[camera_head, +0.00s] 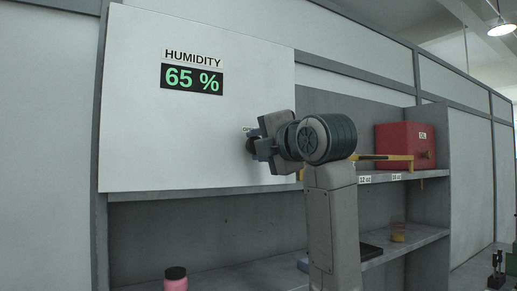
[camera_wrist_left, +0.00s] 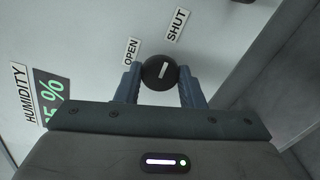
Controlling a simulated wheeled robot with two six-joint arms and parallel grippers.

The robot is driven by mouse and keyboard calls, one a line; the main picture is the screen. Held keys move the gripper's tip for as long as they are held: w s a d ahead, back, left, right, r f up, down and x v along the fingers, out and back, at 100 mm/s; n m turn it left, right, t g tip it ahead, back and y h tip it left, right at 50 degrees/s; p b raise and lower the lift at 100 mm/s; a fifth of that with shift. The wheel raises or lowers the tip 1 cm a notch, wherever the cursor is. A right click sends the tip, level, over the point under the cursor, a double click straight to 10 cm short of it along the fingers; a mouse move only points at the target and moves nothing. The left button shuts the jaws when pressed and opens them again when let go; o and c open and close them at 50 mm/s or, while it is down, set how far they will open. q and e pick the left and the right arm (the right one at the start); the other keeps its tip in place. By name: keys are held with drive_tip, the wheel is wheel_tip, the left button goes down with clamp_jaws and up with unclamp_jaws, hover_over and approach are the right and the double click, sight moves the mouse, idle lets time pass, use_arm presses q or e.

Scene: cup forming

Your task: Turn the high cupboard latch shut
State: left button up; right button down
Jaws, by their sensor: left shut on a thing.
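The latch is a round dark knob (camera_wrist_left: 158,72) on the pale cupboard door (camera_head: 140,140). A white mark on the knob leans up and right in the left wrist view, roughly toward the SHUT label (camera_wrist_left: 177,24) and away from the OPEN label (camera_wrist_left: 130,50). My left gripper (camera_wrist_left: 159,80) is shut on the knob, one finger on each side. In the head view my left gripper (camera_head: 255,146) meets the door near its lower right, and it hides most of the knob and labels. My right gripper is out of view.
A humidity display (camera_head: 192,79) reading 65 % is on the door. A red box (camera_head: 404,146) sits on the shelf at right, by a yellow bar (camera_head: 382,158). A pink jar (camera_head: 176,279) stands below, and a dark flat item (camera_head: 370,251) lies on the lower shelf.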

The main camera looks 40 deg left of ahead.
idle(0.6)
use_arm(q)
drive_tip(key=o, duration=1)
drive_tip(key=b+v, duration=0.4)
drive_tip(key=v, duration=0.7)
drive_tip(key=shift+w, duration=0.1)
